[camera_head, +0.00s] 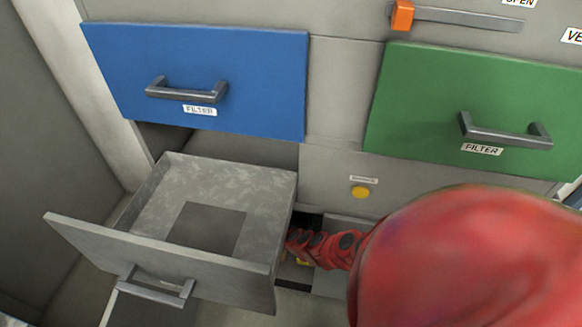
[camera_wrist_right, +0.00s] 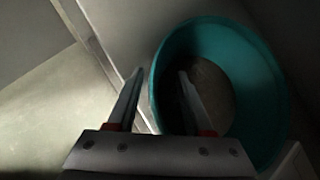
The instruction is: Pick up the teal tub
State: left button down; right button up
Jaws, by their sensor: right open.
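The teal tub (camera_wrist_right: 262,75) shows in the right wrist view as a round, open-topped tub with a dark inside. It stands close to a pale wall. My right gripper (camera_wrist_right: 160,85) is open. One finger lies outside the tub's left rim and the other appears over or inside the opening, so the near wall lies between them. I cannot tell whether either finger touches it. In the head view my right arm reaches down beside the open grey drawer, and the gripper itself and the tub are hidden there. My left gripper is not in view.
An open grey drawer (camera_head: 160,254) juts out left of my right arm. A blue drawer front (camera_head: 200,60) and a green drawer front (camera_head: 440,90) sit above. A yellow button (camera_head: 360,192) is on the panel. Pale floor (camera_wrist_right: 45,130) is clear at left in the wrist view.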

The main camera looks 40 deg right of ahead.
jog(key=shift+f, duration=0.1)
grip_shut()
dwell(0.6)
